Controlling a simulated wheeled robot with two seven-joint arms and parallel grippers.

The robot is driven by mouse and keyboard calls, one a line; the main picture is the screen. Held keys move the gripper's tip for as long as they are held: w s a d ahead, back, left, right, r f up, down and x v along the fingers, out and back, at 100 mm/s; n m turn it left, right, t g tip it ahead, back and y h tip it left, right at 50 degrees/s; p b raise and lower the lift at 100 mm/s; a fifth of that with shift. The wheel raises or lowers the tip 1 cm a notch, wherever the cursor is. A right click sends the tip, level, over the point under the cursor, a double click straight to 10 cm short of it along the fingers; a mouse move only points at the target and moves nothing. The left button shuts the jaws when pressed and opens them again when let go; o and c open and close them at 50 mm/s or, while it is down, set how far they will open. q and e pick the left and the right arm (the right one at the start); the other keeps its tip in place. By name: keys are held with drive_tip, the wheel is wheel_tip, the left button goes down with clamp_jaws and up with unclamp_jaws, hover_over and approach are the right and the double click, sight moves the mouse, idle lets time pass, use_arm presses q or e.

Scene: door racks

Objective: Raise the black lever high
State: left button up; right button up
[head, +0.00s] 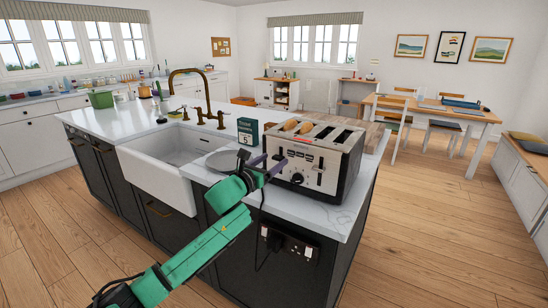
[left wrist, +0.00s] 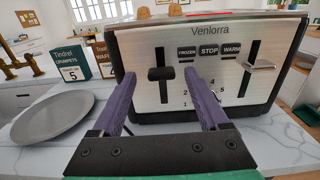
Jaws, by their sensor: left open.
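A steel and black toaster (head: 313,150) stands on the island counter; its front fills much of the left wrist view (left wrist: 208,62). The black lever (left wrist: 161,73) sits about midway in the left vertical slot of that front. A second lever (left wrist: 258,66), pale grey, sits in the right slot. My left gripper (head: 267,166) is just in front of the toaster's left side. In the left wrist view its purple fingers (left wrist: 161,82) are open, with the black lever showing between their tips. I cannot tell whether they touch the front. My right gripper is not in view.
A grey plate (left wrist: 52,117) lies left of the toaster, with a dark green crumpets box (head: 248,131) behind it. Bread (head: 290,125) shows in the toaster's left slots. A white sink (head: 155,170) is further left. A cord hangs down the cabinet front below.

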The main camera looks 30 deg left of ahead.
use_arm(q)
drive_tip(key=shift+w+d, duration=0.1)
drive_tip(key=shift+w, duration=0.6)
clamp_jaws()
idle(0.9)
